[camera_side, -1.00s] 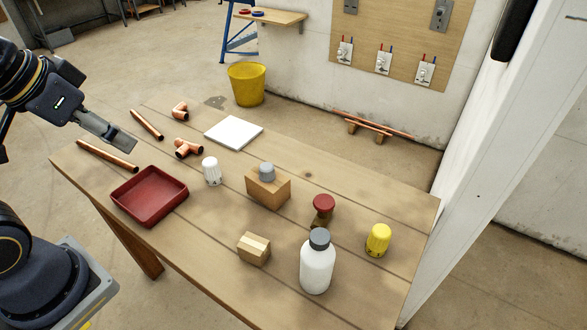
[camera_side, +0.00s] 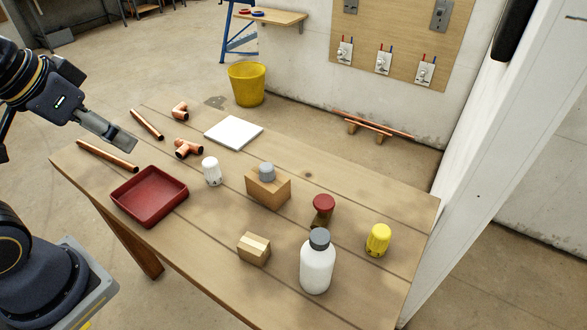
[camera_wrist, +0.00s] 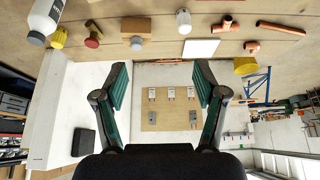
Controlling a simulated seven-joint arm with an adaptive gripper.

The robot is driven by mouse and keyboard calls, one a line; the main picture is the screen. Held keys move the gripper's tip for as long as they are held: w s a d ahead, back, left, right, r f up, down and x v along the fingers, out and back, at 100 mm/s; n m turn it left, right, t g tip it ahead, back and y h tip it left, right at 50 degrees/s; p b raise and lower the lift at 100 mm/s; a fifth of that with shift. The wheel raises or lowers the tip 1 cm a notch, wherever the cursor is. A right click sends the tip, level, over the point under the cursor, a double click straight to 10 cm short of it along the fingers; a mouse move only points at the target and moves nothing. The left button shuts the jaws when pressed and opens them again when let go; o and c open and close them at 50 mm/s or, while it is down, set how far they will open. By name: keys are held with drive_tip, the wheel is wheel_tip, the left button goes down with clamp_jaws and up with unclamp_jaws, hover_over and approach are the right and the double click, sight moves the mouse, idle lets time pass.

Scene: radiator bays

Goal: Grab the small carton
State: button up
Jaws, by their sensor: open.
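The small carton (camera_side: 253,250) is a little brown cardboard box with a paler tape strip on top. It lies on the wooden table near its front edge, left of a white bottle (camera_side: 317,268). I cannot make it out in the wrist view. My gripper (camera_side: 122,140) is above the far left end of the table, well away from the carton. In the wrist view my gripper (camera_wrist: 161,85) shows its two fingers spread wide with nothing between them.
A larger brown box (camera_side: 268,190) with a grey piece stands behind the carton. Around are a red tray (camera_side: 150,196), white knob (camera_side: 211,171), red knob (camera_side: 323,204), yellow knob (camera_side: 378,239), white tile (camera_side: 234,133) and copper pipes (camera_side: 107,156). Bare wood lies between tray and carton.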

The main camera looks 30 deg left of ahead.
drive_tip(key=shift+o, duration=1.3)
drive_tip(key=n+g, duration=0.2)
drive_tip(key=g, duration=0.4)
hover_over(253, 243)
drive_tip(key=f, duration=2.3)
drive_tip(key=shift+s+a, duration=0.1)
drive_tip(key=shift+s, duration=0.25)
drive_tip(key=shift+w+f, duration=0.15)
drive_tip(key=shift+f, duration=1.4)
drive_tip(key=shift+w+f, duration=0.15)
drive_tip(key=shift+f, duration=1.4)
